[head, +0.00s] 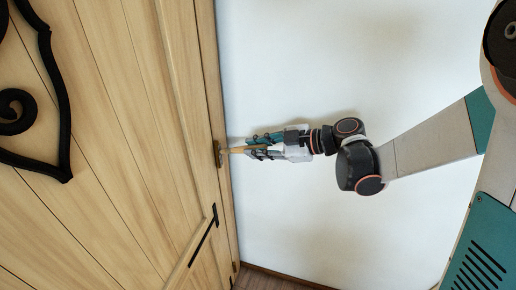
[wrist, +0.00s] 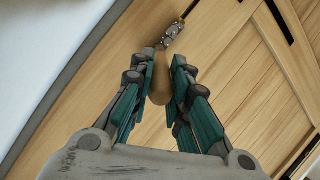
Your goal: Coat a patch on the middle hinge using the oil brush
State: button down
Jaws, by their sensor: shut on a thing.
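The middle hinge (head: 217,153) is a small metal fitting on the edge of the wooden armoire door in the head view. Any oil on the hinge is too small to see.
Another small hinge (head: 235,266) sits near the bottom edge. A plain white wall (head: 300,60) lies behind my arm, with clear space around it.

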notch_tip(320, 180, down, 7)
jog(key=b, duration=0.4)
jog(key=shift+r, duration=0.2)
dwell(0.4)
jog(key=shift+s+d, duration=0.35)
jog(key=shift+d, duration=0.6)
jog(key=shift+s+d, duration=0.35)
jog(key=shift+d, duration=0.55)
jog(key=shift+s+d, duration=0.35)
jog(key=shift+d, duration=0.6)
jog(key=d, duration=0.1)
jog(key=s+d, duration=0.1)
jog(key=shift+d, duration=0.4)
